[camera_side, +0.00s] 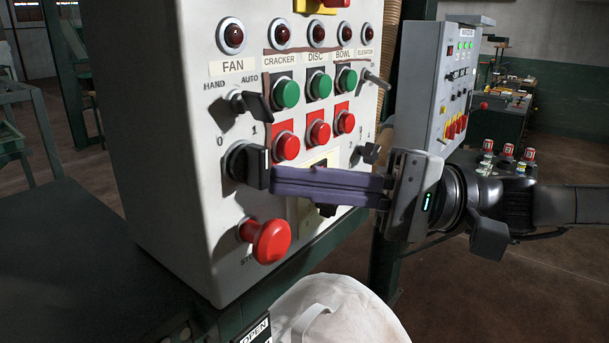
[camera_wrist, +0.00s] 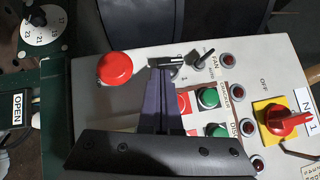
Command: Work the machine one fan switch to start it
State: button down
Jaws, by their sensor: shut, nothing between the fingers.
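The fan switch (camera_side: 246,165) is a black rotary knob low on the grey control panel, below the FAN label and a HAND/AUTO switch (camera_side: 250,105). Marks 0 and 1 stand above it. My gripper (camera_side: 274,178) is shut and empty, its purple fingers reaching in from the right with their tips at the knob's handle. I cannot tell whether they touch it. In the wrist view the fan switch (camera_wrist: 166,61) shows just beyond the fingertips (camera_wrist: 160,70). Which mark the knob points to is unclear because the fingers are close to it.
A red mushroom stop button (camera_side: 271,241) sticks out just below the switch. Green buttons (camera_side: 286,93) and red buttons (camera_side: 286,146) are to its right. A second control box (camera_side: 433,80) stands behind at right. A white bulk bag (camera_side: 340,315) is below.

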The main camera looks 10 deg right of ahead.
jog(key=shift+f, duration=0.1)
jog(key=shift+s+a+f, duration=0.25)
jog(key=shift+f, duration=0.1)
dwell(2.7)
dwell(0.4)
jog(key=w+d+f, duration=0.2)
jog(key=d+f, duration=0.2)
jog(key=d, duration=0.8)
jog(key=shift+w+d, duration=0.15)
jog(key=shift+d, duration=0.05)
